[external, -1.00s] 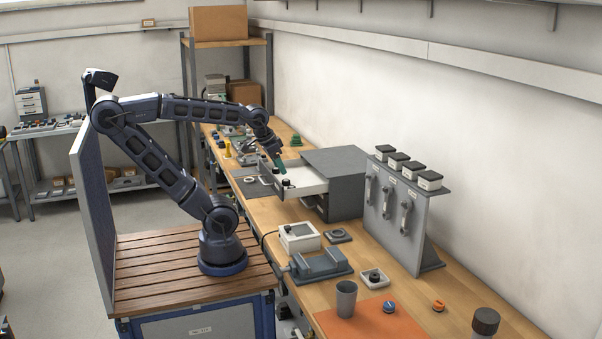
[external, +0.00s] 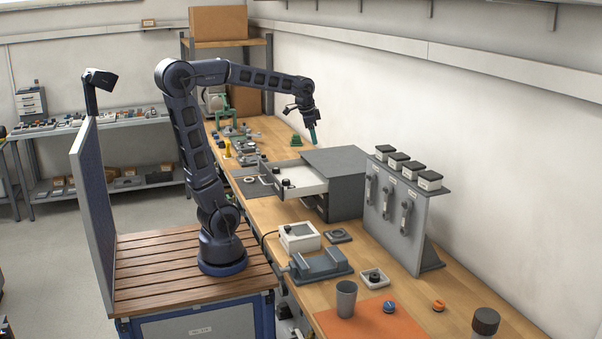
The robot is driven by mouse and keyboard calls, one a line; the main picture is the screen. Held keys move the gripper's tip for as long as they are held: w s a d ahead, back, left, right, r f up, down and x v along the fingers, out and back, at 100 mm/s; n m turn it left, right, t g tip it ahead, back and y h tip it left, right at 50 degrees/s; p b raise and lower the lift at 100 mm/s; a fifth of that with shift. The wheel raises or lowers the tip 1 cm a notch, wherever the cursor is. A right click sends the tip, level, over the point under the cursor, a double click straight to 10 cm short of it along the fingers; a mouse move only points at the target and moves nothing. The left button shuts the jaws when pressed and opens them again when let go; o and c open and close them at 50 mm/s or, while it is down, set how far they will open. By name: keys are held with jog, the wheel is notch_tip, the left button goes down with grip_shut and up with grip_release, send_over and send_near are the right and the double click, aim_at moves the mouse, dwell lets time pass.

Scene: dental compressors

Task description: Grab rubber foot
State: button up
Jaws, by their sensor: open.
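The pale drawer (external: 310,187) is pulled out to the left. A small black round piece (external: 287,183) shows at its left end and may be a rubber foot; the view is too small to be sure. Another dark piece (external: 276,171) shows just behind it.
A grey rack (external: 405,215) with several black-topped boxes stands right of the cabinet. A vise (external: 320,265), a white box (external: 299,238), a grey cup (external: 346,298) and an orange mat (external: 385,321) occupy the near bench. A green stepped piece (external: 296,140) stands behind the cabinet.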

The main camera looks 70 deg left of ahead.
jog(key=w+a+f+m+g, duration=0.1)
jog(key=w+a+f, duration=0.2)
jog(key=w+a, duration=0.5)
jog(key=w+a+f+m, duration=0.2)
jog(key=w+a, duration=0.2)
jog(key=a, duration=0.7)
jog(key=w+a+f+m+g, duration=0.1)
jog(key=w+a+f, duration=0.3)
jog(key=a, duration=0.6)
jog(key=w+a+f+m, duration=0.1)
jog(key=a+f, duration=0.3)
jog(key=a, duration=0.4)
jog(key=w+a+f+m, duration=0.15)
jog(key=a+f, duration=0.25)
jog(key=a, duration=0.4)
jog(key=shift+m+g+h, duration=0.5)
jog(key=shift+m, duration=0.35)
jog(key=s+a+f, duration=0.1)
jog(key=a+f, duration=0.4)
jog(key=s+a+f, duration=0.1)
jog(key=a+f, duration=0.4)
jog(key=f, duration=0.1)
jog(key=s+a+f, duration=0.2)
jog(key=a+f, duration=0.3)
jog(key=f, duration=0.1)
jog(key=shift+w+a+f, duration=0.1)
jog(key=shift+a+f, duration=0.05)
jog(key=shift+f, duration=1.25)
jog(key=shift+a+f, duration=0.15)
jog(key=shift+f, duration=1.25)
